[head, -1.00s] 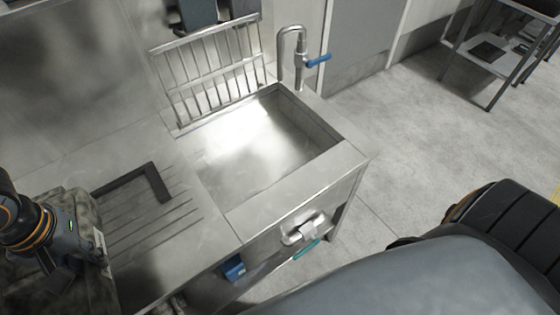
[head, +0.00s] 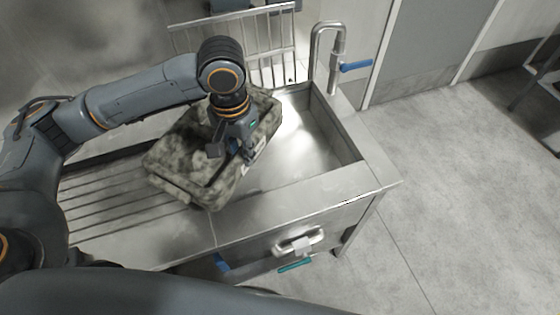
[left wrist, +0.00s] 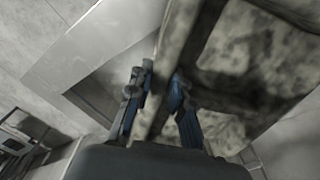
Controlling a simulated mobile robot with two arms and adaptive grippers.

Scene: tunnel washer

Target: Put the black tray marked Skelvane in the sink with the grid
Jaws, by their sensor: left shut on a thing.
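My left gripper (head: 243,155) is shut on the rim of a tray (head: 180,160). The tray looks mottled grey-green, not black. It has a pale label (head: 255,156) on its near right side, too small to read. In the left wrist view the tray wall (left wrist: 250,60) passes between the blue fingertips (left wrist: 160,100). The tray is tilted, over the drainer's right end and the left part of the sink (head: 310,140), hiding part of it. The visible basin looks empty. A metal grid (head: 272,62) stands upright behind the sink. My right gripper is out of view.
A tap (head: 330,55) with a blue lever stands at the sink's back right corner. The ribbed drainer (head: 110,215) lies to the left, with a dark strip (head: 85,160) partly behind my arm. Bare floor (head: 460,170) is to the right.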

